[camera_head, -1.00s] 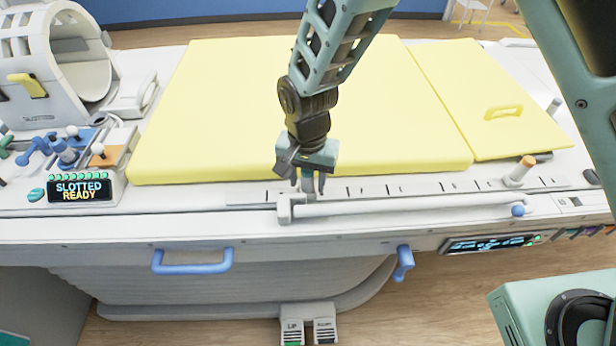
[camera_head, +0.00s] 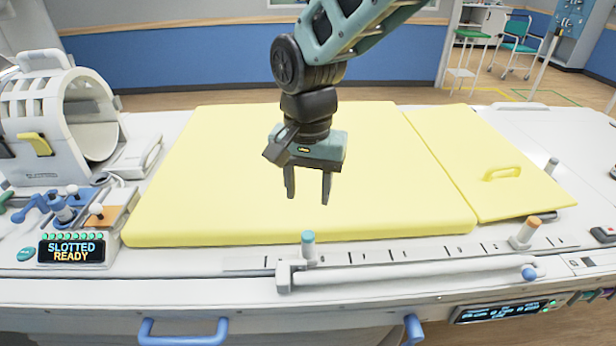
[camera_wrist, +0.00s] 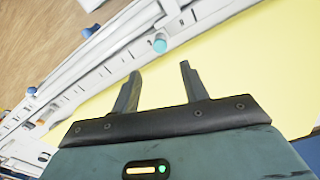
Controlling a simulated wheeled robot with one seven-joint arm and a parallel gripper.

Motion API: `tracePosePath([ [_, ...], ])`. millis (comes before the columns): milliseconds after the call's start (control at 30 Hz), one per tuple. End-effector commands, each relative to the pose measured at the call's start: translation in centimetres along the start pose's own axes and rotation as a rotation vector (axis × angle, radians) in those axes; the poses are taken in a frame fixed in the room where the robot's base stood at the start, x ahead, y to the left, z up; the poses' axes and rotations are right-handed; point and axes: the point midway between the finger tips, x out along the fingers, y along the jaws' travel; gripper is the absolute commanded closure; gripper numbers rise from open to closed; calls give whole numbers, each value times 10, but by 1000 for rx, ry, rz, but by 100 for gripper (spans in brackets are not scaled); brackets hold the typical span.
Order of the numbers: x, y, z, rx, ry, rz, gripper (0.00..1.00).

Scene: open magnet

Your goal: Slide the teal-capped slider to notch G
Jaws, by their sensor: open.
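The teal-capped slider (camera_head: 308,246) stands upright at the left part of the marked rail (camera_head: 420,250) along the table's front edge. Its teal cap also shows in the wrist view (camera_wrist: 160,44), beyond my fingertips. Notch marks run along the rail, but their letters are too small to read, so I cannot tell which is G. My gripper (camera_head: 308,200) is open and empty, raised above the yellow pad, above and behind the slider and apart from it. In the wrist view my gripper (camera_wrist: 158,78) has its two fingers spread with nothing between them.
An orange-capped post (camera_head: 525,233) stands at the rail's right part. A white bar with a blue knob (camera_head: 529,274) runs in front of the rail. The yellow pad (camera_head: 220,190) lies behind. A display reading "SLOTTED READY" (camera_head: 71,250) and a white ring device (camera_head: 45,125) are at left.

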Motion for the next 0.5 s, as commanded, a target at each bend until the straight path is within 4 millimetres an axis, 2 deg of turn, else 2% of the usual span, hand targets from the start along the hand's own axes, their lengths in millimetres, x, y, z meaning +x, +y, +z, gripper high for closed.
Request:
tracePosePath([
  [100,-15,0,0,0,1,-2,56],
  [200,-22,0,0,0,1,0,56],
  [500,-25,0,0,1,0,1,56],
])
